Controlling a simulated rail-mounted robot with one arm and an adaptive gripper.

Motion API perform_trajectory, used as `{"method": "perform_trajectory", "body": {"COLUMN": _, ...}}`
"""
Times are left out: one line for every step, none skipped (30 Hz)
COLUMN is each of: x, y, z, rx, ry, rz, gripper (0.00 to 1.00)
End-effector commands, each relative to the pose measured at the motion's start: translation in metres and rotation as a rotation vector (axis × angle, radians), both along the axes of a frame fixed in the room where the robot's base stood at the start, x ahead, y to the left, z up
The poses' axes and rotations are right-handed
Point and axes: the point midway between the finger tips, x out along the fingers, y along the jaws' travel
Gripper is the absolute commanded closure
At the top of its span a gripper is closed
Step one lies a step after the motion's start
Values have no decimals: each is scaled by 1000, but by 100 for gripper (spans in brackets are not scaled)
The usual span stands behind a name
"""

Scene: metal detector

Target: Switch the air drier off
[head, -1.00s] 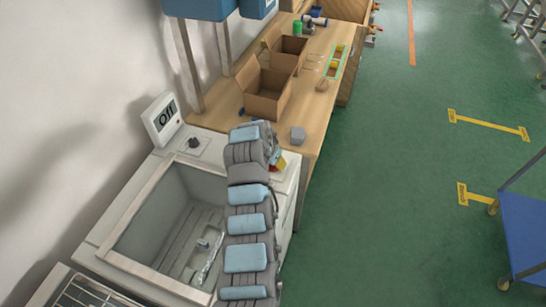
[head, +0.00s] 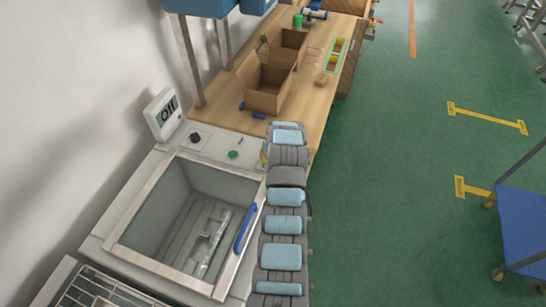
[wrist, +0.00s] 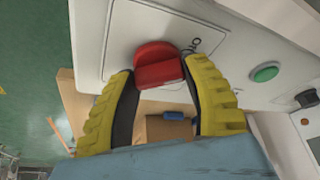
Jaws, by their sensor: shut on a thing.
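The red knob (wrist: 155,60) sits on a white panel (wrist: 245,25) of the machine in the wrist view, beside partly visible lettering. My gripper (wrist: 158,72) has its yellow, ribbed fingers on both sides of the knob, shut on it. In the head view my arm hides the knob and most of the gripper. The machine (head: 130,265) has an open basin, and its tilted display (head: 163,114) appears to read "Off". A green button (head: 234,155) and a black knob (head: 195,138) are on its top; the green button also shows in the wrist view (wrist: 265,72).
A wooden table (head: 312,108) with open cardboard boxes (head: 265,97) adjoins the machine. A blue handle (head: 244,229) is at the basin's right edge. A blue cart (head: 525,225) stands at the right. The green floor between is clear.

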Motion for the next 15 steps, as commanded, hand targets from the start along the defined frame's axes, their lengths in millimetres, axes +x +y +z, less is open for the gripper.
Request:
{"method": "perform_trajectory", "body": {"x": 0, "y": -1, "z": -2, "rx": 0, "ry": -1, "rz": 26, "gripper": 86}}
{"method": "perform_trajectory", "body": {"x": 1, "y": -1, "z": -1, "rx": -1, "ry": -1, "rz": 43, "gripper": 86}}
{"method": "perform_trajectory", "body": {"x": 1, "y": -1, "z": -1, "rx": -1, "ry": -2, "rz": 63, "gripper": 86}}
{"method": "perform_trajectory", "body": {"x": 1, "y": -1, "z": -1, "rx": 0, "ry": -2, "rz": 77, "gripper": 86}}
{"method": "perform_trajectory", "body": {"x": 1, "y": -1, "z": -1, "rx": 0, "ry": -2, "rz": 90, "gripper": 86}}
{"method": "perform_trajectory", "body": {"x": 0, "y": 0, "z": -1, "rx": 0, "ry": -2, "rz": 105, "gripper": 86}}
{"method": "perform_trajectory", "body": {"x": 0, "y": 0, "z": -1, "rx": 0, "ry": -1, "rz": 116, "gripper": 86}}
{"method": "perform_trajectory", "body": {"x": 0, "y": 0, "z": -1, "rx": 0, "ry": -1, "rz": 126, "gripper": 86}}
{"method": "perform_trajectory", "body": {"x": 0, "y": 0, "z": -1, "rx": 0, "ry": 0, "rz": 135, "gripper": 86}}
{"method": "perform_trajectory", "body": {"x": 0, "y": 0, "z": -1, "rx": -1, "ry": 0, "rz": 143, "gripper": 86}}
{"method": "perform_trajectory", "body": {"x": 0, "y": 0, "z": -1, "rx": -1, "ry": 0, "rz": 149, "gripper": 86}}
{"method": "perform_trajectory", "body": {"x": 0, "y": 0, "z": -1, "rx": -1, "ry": 1, "rz": 156, "gripper": 86}}
{"method": "perform_trajectory", "body": {"x": 0, "y": 0, "z": -1, "rx": 0, "ry": 1, "rz": 159, "gripper": 86}}
{"method": "perform_trajectory", "body": {"x": 0, "y": 0, "z": -1, "rx": -1, "ry": 1, "rz": 162, "gripper": 86}}
{"method": "perform_trajectory", "body": {"x": 0, "y": 0, "z": -1, "rx": -1, "ry": 1, "rz": 165, "gripper": 86}}
